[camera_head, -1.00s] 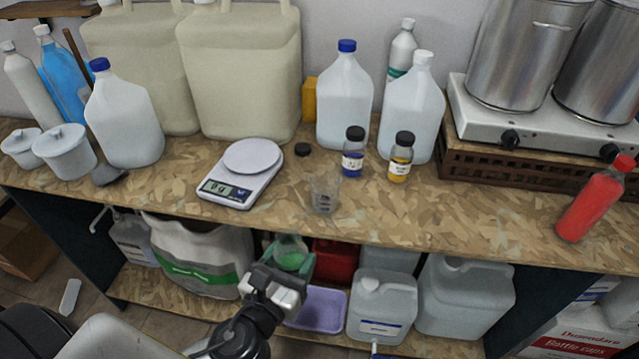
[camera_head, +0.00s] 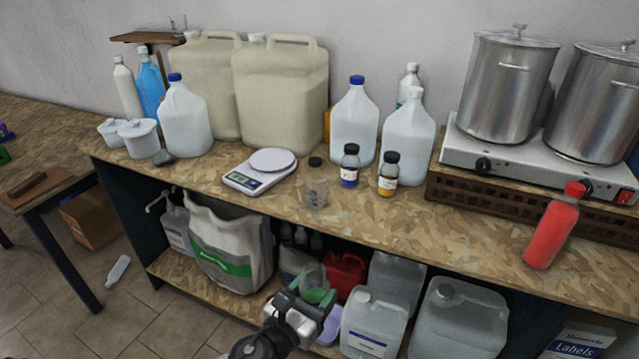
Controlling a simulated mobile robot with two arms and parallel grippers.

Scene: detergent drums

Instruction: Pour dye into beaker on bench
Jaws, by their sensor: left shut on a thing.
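A small clear glass beaker (camera_head: 316,191) stands upright on the wooden bench (camera_head: 400,222), near its front edge. It looks empty. My left gripper (camera_head: 308,303) is shut on a clear vessel (camera_head: 313,278) with green dye in its lower part. The vessel is roughly upright, in front of the bench and below the height of its top, apart from the beaker. The fingers hide part of the vessel. My right gripper is not in view.
A digital scale (camera_head: 262,172) sits left of the beaker, with a black cap (camera_head: 315,162) behind it. White jugs and large canisters (camera_head: 280,95) line the back. A red bottle (camera_head: 553,230) stands at the right. The lower shelf holds jerrycans (camera_head: 372,325) and a sack (camera_head: 228,245).

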